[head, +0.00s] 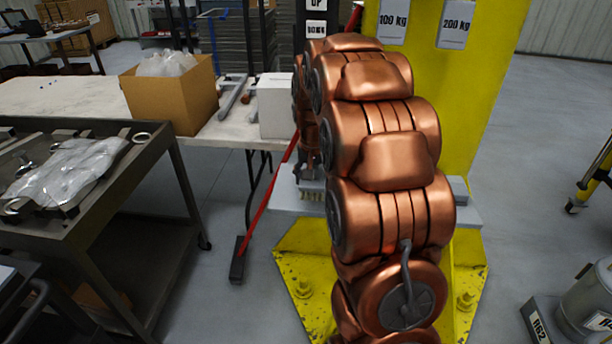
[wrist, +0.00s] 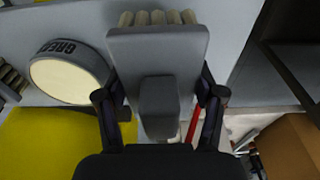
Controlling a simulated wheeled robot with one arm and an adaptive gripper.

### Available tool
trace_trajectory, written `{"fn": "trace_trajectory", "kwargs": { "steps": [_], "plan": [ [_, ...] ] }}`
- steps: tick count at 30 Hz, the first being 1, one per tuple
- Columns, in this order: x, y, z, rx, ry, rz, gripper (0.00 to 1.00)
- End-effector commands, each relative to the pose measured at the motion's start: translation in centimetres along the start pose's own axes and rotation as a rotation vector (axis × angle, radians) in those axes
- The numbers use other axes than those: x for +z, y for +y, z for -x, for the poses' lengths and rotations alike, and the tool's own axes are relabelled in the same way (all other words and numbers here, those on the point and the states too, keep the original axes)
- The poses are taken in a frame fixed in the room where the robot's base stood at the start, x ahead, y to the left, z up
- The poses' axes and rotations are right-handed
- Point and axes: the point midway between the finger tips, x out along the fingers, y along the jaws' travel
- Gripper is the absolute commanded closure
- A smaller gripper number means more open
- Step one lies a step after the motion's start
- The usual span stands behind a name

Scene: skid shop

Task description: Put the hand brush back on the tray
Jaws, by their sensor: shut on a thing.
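The hand brush (wrist: 158,46) is grey with pale bristles, held between the two dark fingers of my gripper (wrist: 161,92) in the wrist view. Its bristles point to the top of that view. In the head view my gripper (head: 311,172) is partly hidden behind my copper arm, with the brush bristles (head: 315,196) just below it. The grey tray (head: 288,201) is fixed to the yellow post and lies below the brush. It also shows in the wrist view (wrist: 62,22). I cannot tell whether the bristles touch the tray.
A round tin (wrist: 68,78) with a "GREE…" label stands on the tray beside the brush. Another bristled thing (wrist: 14,80) shows at the left edge. A red-handled tool (head: 268,200) leans near the tray. A white table with a cardboard box (head: 168,100) stands to the left.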

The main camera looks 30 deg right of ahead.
Motion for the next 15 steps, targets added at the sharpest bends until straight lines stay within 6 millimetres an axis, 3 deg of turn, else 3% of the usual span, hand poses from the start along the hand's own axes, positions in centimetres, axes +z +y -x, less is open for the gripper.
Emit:
{"fn": "trace_trajectory", "kwargs": {
  "steps": [9, 15],
  "plan": [
    [-3.5, -2.0, -0.7, 0.000, 0.000, -0.001, 0.64],
    [-4.3, -2.5, -1.0, 0.000, 0.001, -0.001, 0.64]
  ]
}}
